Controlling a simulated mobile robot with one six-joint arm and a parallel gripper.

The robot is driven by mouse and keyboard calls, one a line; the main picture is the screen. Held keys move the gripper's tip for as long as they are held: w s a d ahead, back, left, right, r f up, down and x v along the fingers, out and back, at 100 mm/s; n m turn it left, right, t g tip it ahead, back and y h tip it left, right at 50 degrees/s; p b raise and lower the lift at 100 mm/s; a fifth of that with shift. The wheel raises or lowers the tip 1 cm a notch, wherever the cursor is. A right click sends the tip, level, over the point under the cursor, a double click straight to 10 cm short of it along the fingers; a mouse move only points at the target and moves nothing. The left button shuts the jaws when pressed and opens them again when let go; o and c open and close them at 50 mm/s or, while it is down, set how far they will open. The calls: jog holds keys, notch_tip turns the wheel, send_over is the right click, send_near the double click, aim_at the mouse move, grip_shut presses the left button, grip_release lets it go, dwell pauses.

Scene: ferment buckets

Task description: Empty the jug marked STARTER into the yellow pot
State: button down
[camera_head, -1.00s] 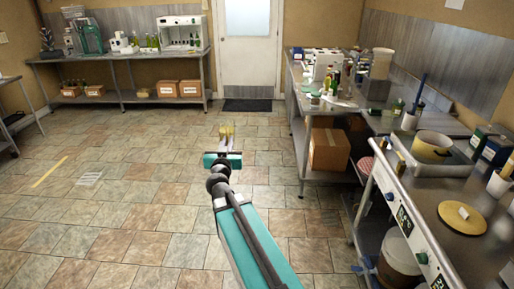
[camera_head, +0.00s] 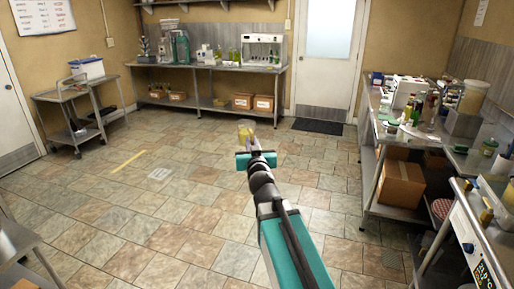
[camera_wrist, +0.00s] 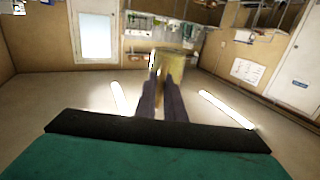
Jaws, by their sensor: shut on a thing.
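My gripper (camera_head: 247,138) is shut on a small yellowish jug (camera_head: 246,128), held out in front of me above the open floor. In the wrist view the jug (camera_wrist: 174,66) sits between the two dark fingers (camera_wrist: 160,97). No STARTER marking can be read on it, and its contents cannot be made out.
A steel bench (camera_head: 377,150) with bottles and boxes runs along the right, a cardboard box (camera_head: 400,184) on its shelf. Another bench (camera_head: 210,67) stands at the back wall, left of a door (camera_head: 327,55). A cart (camera_head: 75,95) stands left. The middle floor is clear.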

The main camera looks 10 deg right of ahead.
aim_at(241, 127)
jog(key=shift+a+r+n+y, duration=0.3)
jog(key=shift+a+r+y, duration=0.1)
jog(key=shift+a+r, duration=0.5)
jog(key=shift+a+r+n+y, duration=0.2)
jog(key=shift+a+r+y, duration=0.1)
jog(key=shift+r, duration=0.35)
jog(key=shift+a+r+n+y, duration=0.2)
jog(key=shift+a+r, duration=0.05)
jog(key=shift+r, duration=0.35)
jog(key=shift+w, duration=0.2)
